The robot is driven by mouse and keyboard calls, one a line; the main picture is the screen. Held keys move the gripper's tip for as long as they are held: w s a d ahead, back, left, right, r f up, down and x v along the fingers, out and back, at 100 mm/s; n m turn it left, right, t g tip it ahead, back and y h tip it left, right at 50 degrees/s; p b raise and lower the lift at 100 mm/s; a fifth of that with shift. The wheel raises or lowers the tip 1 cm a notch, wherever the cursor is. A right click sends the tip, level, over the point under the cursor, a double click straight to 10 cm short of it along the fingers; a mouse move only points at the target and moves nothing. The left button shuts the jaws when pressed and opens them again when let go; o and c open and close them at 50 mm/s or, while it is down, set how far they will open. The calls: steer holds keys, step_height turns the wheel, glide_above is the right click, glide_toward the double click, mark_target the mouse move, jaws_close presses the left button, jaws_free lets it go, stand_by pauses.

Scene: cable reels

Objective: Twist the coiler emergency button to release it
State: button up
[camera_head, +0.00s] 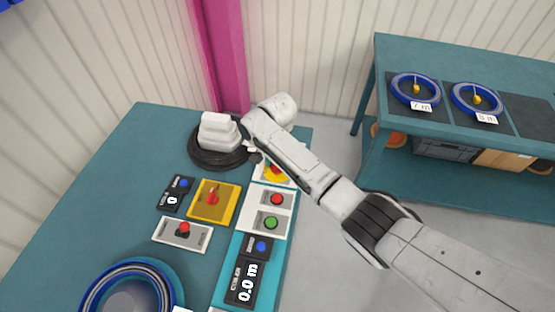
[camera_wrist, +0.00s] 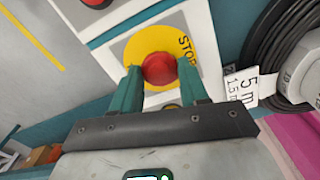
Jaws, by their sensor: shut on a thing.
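The emergency button is a red mushroom knob on a yellow round plate marked STOP, set in a white panel. In the wrist view the red button (camera_wrist: 159,68) sits between the two green fingers of my gripper (camera_wrist: 161,80), which is shut on its sides. The yellow STOP plate (camera_wrist: 141,48) shows around it. In the head view the button (camera_head: 275,170) is at the far right edge of the teal table, partly covered by my arm. My gripper's fingers are mostly hidden there.
A panel with red (camera_head: 277,199) and green (camera_head: 271,223) buttons lies just in front. A yellow box with a red switch (camera_head: 212,197) is to the left. A black cable reel (camera_head: 215,160) stands behind. A second table (camera_head: 450,58) with blue reels is at right.

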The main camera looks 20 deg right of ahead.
steer(key=m+p, duration=0.1)
steer(key=m, duration=0.3)
steer(key=shift+a+m, duration=0.1)
steer(key=shift+m, duration=0.3)
stand_by(0.4)
steer(key=o, duration=1.1)
steer(key=shift+c, duration=0.2)
step_height(320, 180, up, 11)
steer(key=shift+f, duration=0.15)
